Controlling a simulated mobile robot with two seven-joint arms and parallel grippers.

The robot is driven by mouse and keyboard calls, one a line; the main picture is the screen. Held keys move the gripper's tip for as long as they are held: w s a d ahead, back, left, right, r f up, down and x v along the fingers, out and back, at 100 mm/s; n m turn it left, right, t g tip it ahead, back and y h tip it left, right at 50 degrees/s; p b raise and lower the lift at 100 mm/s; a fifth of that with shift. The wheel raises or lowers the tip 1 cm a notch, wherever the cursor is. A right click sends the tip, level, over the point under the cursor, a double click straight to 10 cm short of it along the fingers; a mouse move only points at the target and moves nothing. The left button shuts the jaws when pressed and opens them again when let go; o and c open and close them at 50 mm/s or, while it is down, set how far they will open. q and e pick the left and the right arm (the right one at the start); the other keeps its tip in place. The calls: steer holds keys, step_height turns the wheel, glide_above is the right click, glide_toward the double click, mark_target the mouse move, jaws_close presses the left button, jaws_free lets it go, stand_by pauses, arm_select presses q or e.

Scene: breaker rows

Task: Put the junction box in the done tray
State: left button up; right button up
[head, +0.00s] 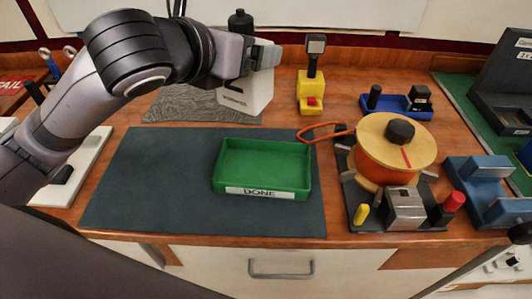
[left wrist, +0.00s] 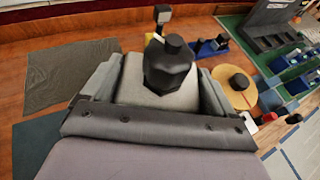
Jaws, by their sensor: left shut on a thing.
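The junction box (head: 246,97) is a pale grey-white box with dark lettering on its lower edge. A black fitting on it points up. My left gripper (head: 262,55) is shut on it and holds it behind and above the done tray, over the back of the bench. In the left wrist view the box (left wrist: 128,84) sits between the fingers, its black fitting toward the camera. The green done tray (head: 262,191), labelled DONE, lies empty on the dark mat. My right gripper is not in view.
The dark mat (head: 150,180) is bare left of the tray. A grey cloth (head: 185,106) lies behind it. Right of the tray stands a fixture with an orange-and-tan reel (head: 385,165). A yellow stand (head: 311,92) and blue holder (head: 390,106) are at the back.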

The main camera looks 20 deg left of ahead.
arm_select(q)
step_height(320, 180, down, 18)
steer(key=b, duration=0.3)
steer(key=shift+f+b, duration=0.25)
steer(key=shift+b, duration=0.1)
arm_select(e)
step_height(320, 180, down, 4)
arm_select(q)
steer(key=shift+f, duration=0.15)
steer(key=o, duration=1.3)
steer(key=shift+s+f, duration=0.1)
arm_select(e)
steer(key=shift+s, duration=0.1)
